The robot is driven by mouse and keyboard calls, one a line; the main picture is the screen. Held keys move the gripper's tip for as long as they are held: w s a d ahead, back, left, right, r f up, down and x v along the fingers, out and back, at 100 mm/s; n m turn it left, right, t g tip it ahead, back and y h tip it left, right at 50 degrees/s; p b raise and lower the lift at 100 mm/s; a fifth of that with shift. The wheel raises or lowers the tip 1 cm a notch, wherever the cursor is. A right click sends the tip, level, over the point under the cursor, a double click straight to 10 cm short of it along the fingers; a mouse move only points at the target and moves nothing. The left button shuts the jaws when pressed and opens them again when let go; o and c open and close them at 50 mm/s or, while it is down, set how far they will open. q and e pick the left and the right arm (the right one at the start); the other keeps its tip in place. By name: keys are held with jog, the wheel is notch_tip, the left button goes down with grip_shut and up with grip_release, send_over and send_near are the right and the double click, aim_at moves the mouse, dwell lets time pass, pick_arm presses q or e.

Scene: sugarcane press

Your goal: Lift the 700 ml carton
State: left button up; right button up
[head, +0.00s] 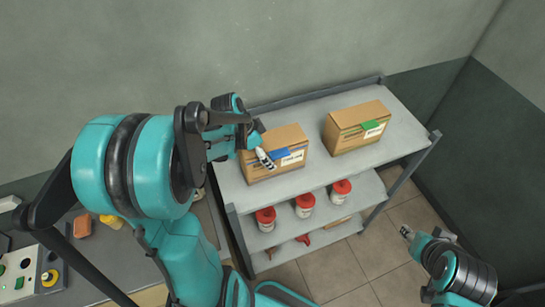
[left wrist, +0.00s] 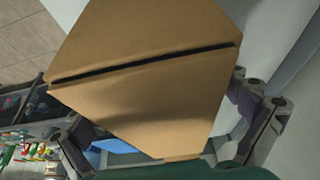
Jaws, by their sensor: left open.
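Two brown cartons stand on the cart's top shelf. The carton with the blue label (head: 290,146) is on the left, and the carton with the green label (head: 345,134) is on the right. The printing is too small to tell which is 700 ml. My left gripper (head: 262,146) is open at the blue-labelled carton, one finger over its near left side. In the left wrist view that carton (left wrist: 150,65) fills the middle, between the spread fingers of the gripper (left wrist: 170,130). Contact is unclear. My right gripper (head: 406,232) is low at the right, its jaws too small to read.
The grey cart (head: 240,192) has raised corner posts. Red-lidded containers (head: 304,205) stand on its middle shelf, with red items below. A bench with a button panel (head: 25,272) is at the lower left. Walls are behind and right; tiled floor is clear.

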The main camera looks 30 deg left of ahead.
pick_arm(q)
jog(key=c, duration=1.3)
